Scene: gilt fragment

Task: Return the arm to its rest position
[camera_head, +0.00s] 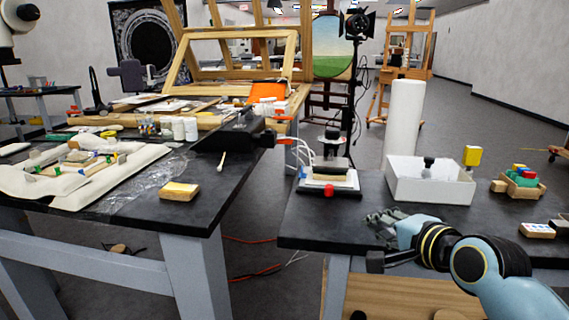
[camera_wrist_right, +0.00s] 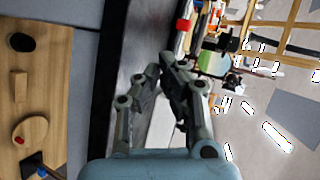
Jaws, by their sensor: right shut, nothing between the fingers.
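My right gripper (camera_head: 384,222) is shut and empty. In the head view it is at the front edge of the right black table (camera_head: 300,232), its arm coming in from the lower right. In the right wrist view the fingertips of my right gripper (camera_wrist_right: 168,62) come together with nothing between them. My left gripper does not show in either view.
A white box (camera_head: 430,188) stands on the right table behind my right gripper, with a device with a red knob (camera_head: 329,191) to its left. A small rack (camera_head: 518,184) is at the right. A gilt block (camera_head: 179,191) lies on the left table.

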